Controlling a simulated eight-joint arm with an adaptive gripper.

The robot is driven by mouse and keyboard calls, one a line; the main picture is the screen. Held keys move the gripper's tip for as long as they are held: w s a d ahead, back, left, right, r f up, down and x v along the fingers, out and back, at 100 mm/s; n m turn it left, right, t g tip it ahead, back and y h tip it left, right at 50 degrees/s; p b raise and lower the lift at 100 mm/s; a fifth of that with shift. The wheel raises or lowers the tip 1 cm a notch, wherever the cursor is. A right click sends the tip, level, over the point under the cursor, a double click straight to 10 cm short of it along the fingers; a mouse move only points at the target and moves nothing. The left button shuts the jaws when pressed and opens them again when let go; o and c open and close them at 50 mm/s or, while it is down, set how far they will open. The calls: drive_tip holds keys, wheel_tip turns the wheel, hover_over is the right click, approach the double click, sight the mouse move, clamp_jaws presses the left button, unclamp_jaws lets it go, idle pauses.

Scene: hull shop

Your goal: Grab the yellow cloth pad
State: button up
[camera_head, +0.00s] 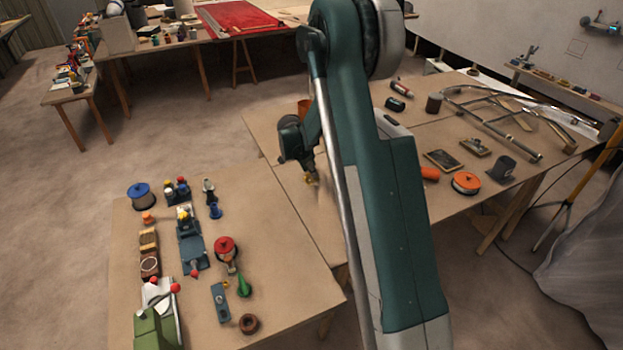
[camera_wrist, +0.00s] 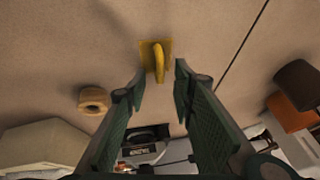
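The yellow cloth pad (camera_wrist: 146,60) lies flat on a brown tabletop, in the upper middle of the wrist view. A raised yellow loop (camera_wrist: 158,60) stands on it. My gripper (camera_wrist: 160,82) is open, its two green fingers spread on either side just below the pad, with nothing between them. The gap between the fingertips and the pad is hard to judge. In the head view my gripper (camera_head: 309,166) hangs over the middle table, with a small yellow spot (camera_head: 311,180) at its tip; my arm hides much around it.
In the wrist view a tan ring (camera_wrist: 94,100) lies left of my fingers; an orange object (camera_wrist: 290,113) and a dark brown one (camera_wrist: 298,84) are at the right. A dark table seam (camera_wrist: 240,50) runs right of the pad. The near left table (camera_head: 285,270) holds several tools.

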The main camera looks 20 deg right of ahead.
drive_tip(key=shift+x, duration=1)
drive_tip(key=shift+c, duration=0.3)
clamp_jaws()
